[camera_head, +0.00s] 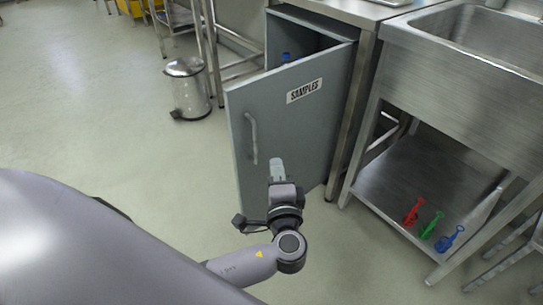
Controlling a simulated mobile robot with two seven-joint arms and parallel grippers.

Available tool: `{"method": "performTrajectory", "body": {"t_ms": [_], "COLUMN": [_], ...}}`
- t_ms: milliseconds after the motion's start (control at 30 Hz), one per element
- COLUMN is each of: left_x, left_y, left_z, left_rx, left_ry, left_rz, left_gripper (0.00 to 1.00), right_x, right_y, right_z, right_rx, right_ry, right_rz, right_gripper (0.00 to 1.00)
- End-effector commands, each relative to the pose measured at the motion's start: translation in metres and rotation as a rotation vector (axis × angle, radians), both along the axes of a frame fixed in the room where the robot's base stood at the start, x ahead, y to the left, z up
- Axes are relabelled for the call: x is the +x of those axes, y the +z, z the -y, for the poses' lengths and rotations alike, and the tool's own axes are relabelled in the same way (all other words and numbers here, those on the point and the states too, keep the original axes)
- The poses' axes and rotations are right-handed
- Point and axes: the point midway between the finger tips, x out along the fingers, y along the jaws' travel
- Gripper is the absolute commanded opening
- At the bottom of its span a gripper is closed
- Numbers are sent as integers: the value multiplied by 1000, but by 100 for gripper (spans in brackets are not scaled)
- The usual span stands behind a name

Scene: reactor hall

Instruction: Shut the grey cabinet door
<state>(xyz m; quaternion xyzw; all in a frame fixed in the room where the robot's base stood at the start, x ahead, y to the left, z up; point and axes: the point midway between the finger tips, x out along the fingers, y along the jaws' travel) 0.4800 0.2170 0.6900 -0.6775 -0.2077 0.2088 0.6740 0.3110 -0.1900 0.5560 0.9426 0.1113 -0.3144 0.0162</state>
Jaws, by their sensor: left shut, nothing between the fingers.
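The grey cabinet door (293,108) stands partly open, swung out toward the left, with a "SAMPLES" label and a vertical handle (251,138) near its left edge. Part of the grey cabinet (303,30) shows behind it, with something blue inside. My left gripper (277,166) is shut and empty, in front of the lower part of the door, right of and below the handle. I cannot tell whether it touches the door. My right gripper is not in view.
A steel sink table (463,88) stands at the right, with red, green and blue tools on its lower shelf (420,180). A metal pedal bin (187,88) stands left of the door.

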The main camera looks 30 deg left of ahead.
Motion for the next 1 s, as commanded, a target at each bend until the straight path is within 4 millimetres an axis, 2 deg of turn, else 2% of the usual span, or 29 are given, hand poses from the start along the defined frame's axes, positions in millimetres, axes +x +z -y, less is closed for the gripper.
{"method": "performTrajectory", "body": {"t_ms": [467,600,700,1000], "left_x": [78,79,81,82], "left_y": [0,-1,-1,-1], "left_z": [-56,-77,-85,-91], "left_rx": [1,1,0,-3], "left_ry": [2,1,1,0], "left_rz": [1,-2,-1,-2], "left_gripper": [0,0,0,0], "right_x": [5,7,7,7], "right_y": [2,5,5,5], "right_z": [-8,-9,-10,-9], "right_rx": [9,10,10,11], "right_ry": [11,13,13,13], "right_rz": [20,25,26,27], "right_gripper": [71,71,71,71]}}
